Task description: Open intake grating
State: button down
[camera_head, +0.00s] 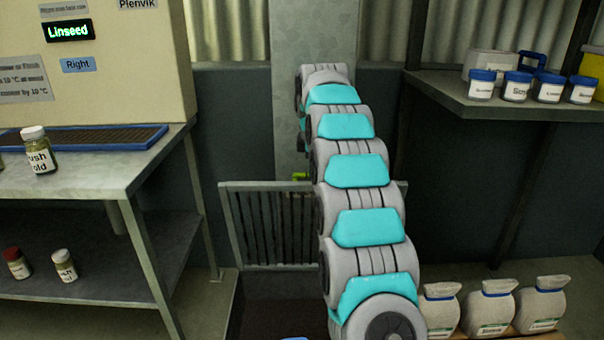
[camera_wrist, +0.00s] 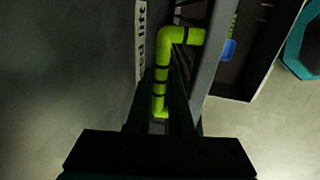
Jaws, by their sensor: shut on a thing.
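The intake grating (camera_head: 268,228) is a grey barred panel. It stands raised on edge behind my arm, against the grey column, above a dark floor opening (camera_head: 275,312). A yellow-green handle (camera_head: 300,176) shows in a small piece at its top edge. In the wrist view the bent green handle (camera_wrist: 164,58) with black bands runs down between my dark fingers. My gripper (camera_wrist: 160,108) is shut on the handle. In the head view the arm hides the gripper and the right part of the grating.
A metal bench (camera_head: 130,172) with jars stands at left. A shelf (camera_head: 490,105) with blue-lidded tubs is at right. Several sacks (camera_head: 489,308) stand at lower right. A grey column (camera_head: 285,100) with a partly readable label (camera_wrist: 141,40) is close behind the grating.

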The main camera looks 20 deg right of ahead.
jog(key=shift+w+d, duration=0.15)
jog(key=c, duration=0.8)
grip_release()
jog(key=shift+r, duration=0.1)
jog(key=shift+s+a+r, duration=0.1)
jog(key=shift+s+r, duration=0.15)
jog(key=shift+r, duration=1)
jog(key=shift+s+a+r, duration=0.1)
jog(key=shift+s+r, duration=0.1)
jog(key=shift+r, duration=1.1)
jog(key=shift+s+a+r, duration=0.1)
jog(key=shift+s+r, duration=0.15)
jog(key=shift+r, duration=1)
